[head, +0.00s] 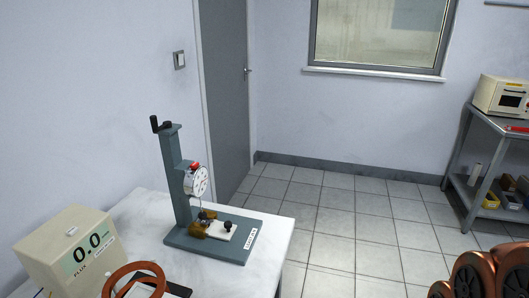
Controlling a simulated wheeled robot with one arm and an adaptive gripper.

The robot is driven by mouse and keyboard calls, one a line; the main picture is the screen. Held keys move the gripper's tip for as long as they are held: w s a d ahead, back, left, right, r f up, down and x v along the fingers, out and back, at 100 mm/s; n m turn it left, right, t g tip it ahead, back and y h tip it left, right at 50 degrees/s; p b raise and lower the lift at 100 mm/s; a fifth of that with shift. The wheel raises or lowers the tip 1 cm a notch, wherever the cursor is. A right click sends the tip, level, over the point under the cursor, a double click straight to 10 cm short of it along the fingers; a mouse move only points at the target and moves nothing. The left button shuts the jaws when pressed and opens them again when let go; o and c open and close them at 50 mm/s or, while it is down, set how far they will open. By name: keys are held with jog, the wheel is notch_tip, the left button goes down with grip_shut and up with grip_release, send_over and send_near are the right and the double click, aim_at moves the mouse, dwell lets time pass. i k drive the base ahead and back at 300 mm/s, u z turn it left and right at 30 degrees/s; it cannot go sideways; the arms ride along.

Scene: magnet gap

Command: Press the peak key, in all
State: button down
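A beige meter box (72,252) stands on the white table at the lower left. Its greenish display (88,252) reads 0.0, with the word FLUX below it. A small pale part lies on its top. I cannot make out a key marked peak. A grey stand (178,185) with a round white dial gauge (197,181) is on the table to the right of the meter. A small red part (195,166) sits on top of the gauge. Brownish pieces and a white block lie on its base.
A reddish-brown ring (135,280) lies in front of the meter, by a dark flat item, cut off by the frame's bottom edge. The white table (150,207) ends right of the stand; open tiled floor (350,215) lies beyond. A metal shelf (478,118) stands far right.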

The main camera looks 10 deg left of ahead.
aim_at(194, 164)
jog(key=z, duration=0.3)
jog(key=i, duration=1.25)
jog(key=u, duration=4.25)
